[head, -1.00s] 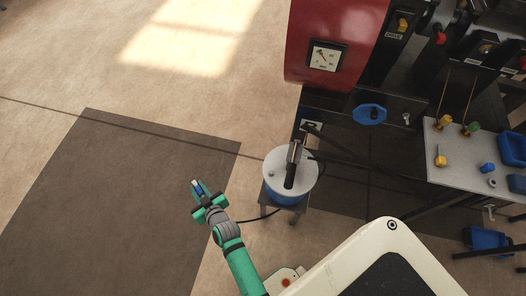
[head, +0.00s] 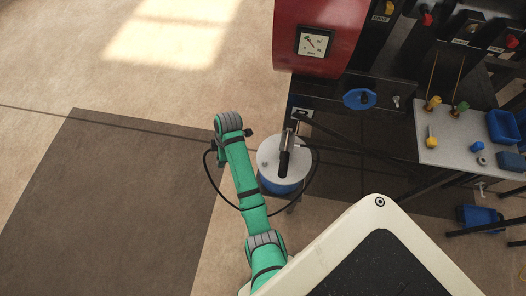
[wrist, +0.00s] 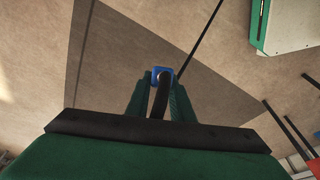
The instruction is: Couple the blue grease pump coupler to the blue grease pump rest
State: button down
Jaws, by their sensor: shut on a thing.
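In the wrist view my gripper (wrist: 162,82) is shut on the blue coupler (wrist: 161,70), which sits between the two green fingertips with its black hose running back toward the palm. In the head view the gripper and coupler are hidden behind my arm's far links. The hose (head: 228,199) loops out on both sides of my arm and back toward the grease pump (head: 272,150), a blue drum with a pale lid and dark handle, right of my arm. I cannot tell which part is the blue rest; it is not clearly visible in either view.
A grey side table (head: 455,150) with small coloured parts and blue bins is at the right. Open floor lies left of my arm.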

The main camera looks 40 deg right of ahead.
jog(key=s+d+r+n+g+h, duration=0.1)
jog(key=s+d+r+n+h, duration=0.3)
jog(key=d, duration=0.3)
notch_tip(320, 180, up, 3)
jog(key=n+h, duration=0.3)
send_over(265, 162)
jog(key=a, duration=0.1)
jog(key=shift+s+t, duration=0.1)
jog(key=shift+t, duration=0.2)
jog(key=shift+a+r, duration=0.1)
jog(key=shift+r, duration=0.05)
jog(key=shift+f, duration=2.85)
jog(key=shift+f, duration=0.35)
jog(key=shift+f, duration=1)
